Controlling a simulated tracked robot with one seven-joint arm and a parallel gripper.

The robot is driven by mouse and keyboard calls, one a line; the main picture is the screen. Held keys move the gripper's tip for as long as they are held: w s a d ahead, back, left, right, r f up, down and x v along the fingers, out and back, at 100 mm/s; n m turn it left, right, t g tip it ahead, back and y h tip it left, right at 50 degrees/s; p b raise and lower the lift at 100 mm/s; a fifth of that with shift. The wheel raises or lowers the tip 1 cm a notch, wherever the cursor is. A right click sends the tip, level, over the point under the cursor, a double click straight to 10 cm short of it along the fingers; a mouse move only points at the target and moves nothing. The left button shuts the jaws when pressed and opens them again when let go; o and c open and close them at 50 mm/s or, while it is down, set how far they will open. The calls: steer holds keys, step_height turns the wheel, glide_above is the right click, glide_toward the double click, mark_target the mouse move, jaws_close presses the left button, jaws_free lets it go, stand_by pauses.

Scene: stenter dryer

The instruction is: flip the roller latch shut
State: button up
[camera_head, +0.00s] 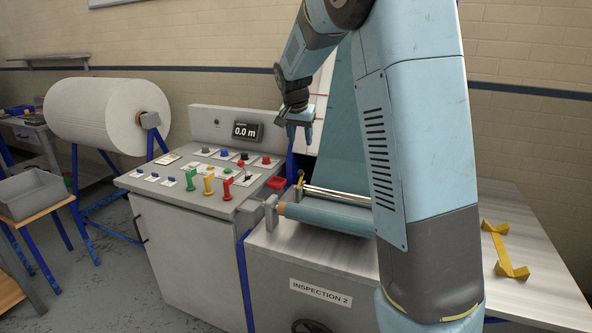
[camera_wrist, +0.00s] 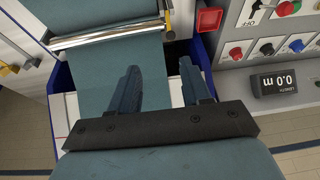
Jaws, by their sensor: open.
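My gripper (camera_head: 300,128) hangs above the back of the inspection table, beyond the roller and right of the control panel. In the wrist view its two dark fingers (camera_wrist: 158,68) are apart with nothing between them; teal cloth lies below. The teal roller (camera_head: 325,214) lies across the table, its orange left end beside a grey upright bracket (camera_head: 270,213). A small yellow piece (camera_head: 299,182) stands at the left end of the shiny metal bar (camera_head: 337,194). Which of these is the latch, I cannot tell. My arm hides the roller's right end.
The control panel (camera_head: 200,178) with buttons, coloured levers and a length display (camera_head: 246,131) stands left. A yellow handle-like bracket (camera_head: 505,250) lies on the table at right. A large white roll (camera_head: 108,115) stands far left.

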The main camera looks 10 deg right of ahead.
mark_target(300, 171)
steer(key=shift+h, duration=0.3)
steer(key=x, duration=0.5)
steer(key=w+a+x, duration=0.1)
steer(key=x, duration=0.5)
steer(key=w+x, duration=0.1)
steer(key=x, duration=0.4)
steer(key=shift+w+a, duration=0.3)
steer(key=shift+w, duration=0.05)
